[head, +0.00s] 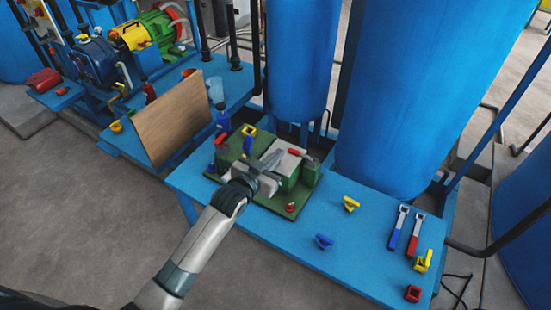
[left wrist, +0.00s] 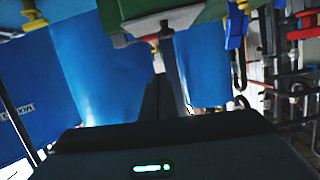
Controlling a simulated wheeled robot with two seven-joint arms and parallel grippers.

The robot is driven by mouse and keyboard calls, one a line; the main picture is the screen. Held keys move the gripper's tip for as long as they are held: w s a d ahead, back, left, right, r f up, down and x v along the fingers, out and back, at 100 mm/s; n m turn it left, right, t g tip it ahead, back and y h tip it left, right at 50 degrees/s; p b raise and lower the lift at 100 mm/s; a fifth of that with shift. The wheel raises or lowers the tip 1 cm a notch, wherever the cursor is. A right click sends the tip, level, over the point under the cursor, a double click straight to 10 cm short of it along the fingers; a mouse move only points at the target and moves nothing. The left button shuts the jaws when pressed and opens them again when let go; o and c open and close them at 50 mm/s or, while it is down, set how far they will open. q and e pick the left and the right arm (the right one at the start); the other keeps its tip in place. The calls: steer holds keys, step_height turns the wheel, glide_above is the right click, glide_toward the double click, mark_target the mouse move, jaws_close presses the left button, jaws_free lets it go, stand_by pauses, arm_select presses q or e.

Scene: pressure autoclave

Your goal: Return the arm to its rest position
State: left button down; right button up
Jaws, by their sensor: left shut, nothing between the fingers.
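My left arm comes in from the bottom left of the head view. Its gripper (head: 270,160) is over the green device (head: 288,208) on the blue bench, and its fingers are shut with nothing seen between them. In the left wrist view the dark fingers (left wrist: 165,90) point up toward a green and white part (left wrist: 165,20) at the top. I cannot tell whether the gripper touches the device. The device carries a white plate (head: 290,163), a red handle, yellow and blue knobs. My right gripper is not in view.
Large blue tanks (head: 420,90) stand behind. A wooden board (head: 170,117) stands at left. Grey floor (head: 90,200) is open at left.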

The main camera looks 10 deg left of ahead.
arm_select(q)
steer(key=shift+s, duration=0.2)
stand_by(0.3)
steer(key=s+a+f+g+y, duration=0.1)
steer(key=s+f+g, duration=0.15)
steer(key=s, duration=0.45)
steer(key=s+a+f+n+g+y, duration=0.1)
steer(key=s+f, duration=0.3)
steer(key=s, duration=0.2)
steer(key=s+a+f+g, duration=0.2)
steer(key=s+f, duration=0.1)
steer(key=s, duration=0.4)
steer(key=s+a+f+n+g+y, duration=0.1)
steer(key=s+a+g, duration=0.15)
steer(key=s, duration=0.85)
steer(key=s+a+g+y, duration=0.1)
steer(key=s+a+g, duration=0.15)
steer(key=s, duration=0.75)
step_height(320, 180, down, 31)
steer(key=s+g+b, duration=0.2)
steer(key=b, duration=0.1)
steer(key=s+a+f+g+b, duration=0.1)
steer(key=s+a+f, duration=0.1)
steer(key=s+f, duration=1.5)
step_height(320, 180, down, 3)
steer(key=shift+s+a+r+b, duration=0.1)
steer(key=shift+s+a+b, duration=0.05)
steer(key=shift+s+b, duration=0.2)
